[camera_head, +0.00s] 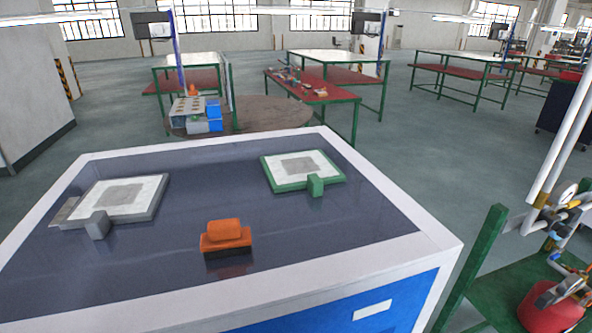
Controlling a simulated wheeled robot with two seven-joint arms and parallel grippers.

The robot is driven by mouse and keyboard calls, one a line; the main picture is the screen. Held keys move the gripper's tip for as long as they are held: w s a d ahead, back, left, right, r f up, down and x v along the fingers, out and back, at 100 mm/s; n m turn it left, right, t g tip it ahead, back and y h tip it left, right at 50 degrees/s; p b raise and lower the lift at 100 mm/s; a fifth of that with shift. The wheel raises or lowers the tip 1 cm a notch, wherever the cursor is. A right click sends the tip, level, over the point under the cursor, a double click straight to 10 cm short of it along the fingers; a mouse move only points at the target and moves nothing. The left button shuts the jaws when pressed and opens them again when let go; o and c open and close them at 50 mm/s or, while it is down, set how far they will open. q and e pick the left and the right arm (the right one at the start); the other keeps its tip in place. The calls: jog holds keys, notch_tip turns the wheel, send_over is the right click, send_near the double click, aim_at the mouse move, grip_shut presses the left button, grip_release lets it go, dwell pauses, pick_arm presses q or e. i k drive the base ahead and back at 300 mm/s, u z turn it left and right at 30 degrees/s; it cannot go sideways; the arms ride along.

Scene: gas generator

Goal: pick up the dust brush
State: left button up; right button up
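The dust brush (225,234) is an orange block with a raised orange grip on top and a dark underside. It sits upright on the dark table top, near the front edge and a little right of the table's middle. Nothing touches it. Neither of my grippers shows in the head view.
The table (130,261) has a white rim. A grey-framed plate (125,196) lies at left, a green-framed plate (301,169) at back right. A green stand with pipes and a red tank (545,308) is at right. The dark surface around the brush is clear.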

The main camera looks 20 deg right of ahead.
aim_at(223, 238)
jog(key=u, duration=2.25)
jog(key=k, duration=1.7)
jog(key=z, duration=2.05)
